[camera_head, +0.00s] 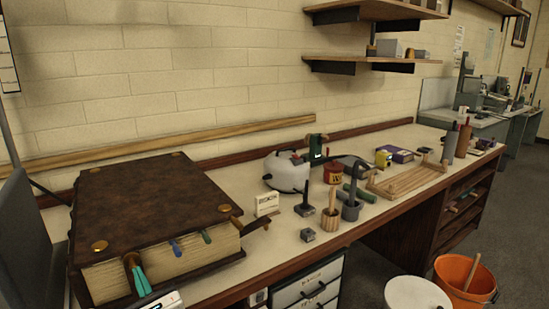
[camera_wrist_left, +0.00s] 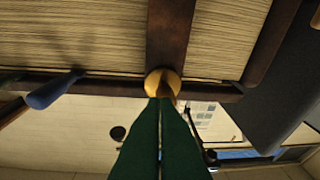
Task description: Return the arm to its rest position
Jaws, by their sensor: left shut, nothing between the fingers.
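My left gripper (camera_head: 134,268) shows at the lower left of the head view, with teal fingers in front of the page edges of a large thick book (camera_head: 152,198). The book has a dark brown cover. In the left wrist view the two green fingers (camera_wrist_left: 161,100) lie together, shut and empty. Their tips are at a round brass-coloured stud on a dark strap (camera_wrist_left: 172,35) across the book's pages. I cannot tell whether they touch it. My right gripper is not in view.
The book lies on a long bench (camera_head: 265,235). To its right stand a white rounded pot (camera_head: 287,173), a wooden cup (camera_head: 330,218) and a wooden rack (camera_head: 408,178). Blue and green tabs stick out of the book. An orange bucket (camera_head: 463,285) stands on the floor at lower right.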

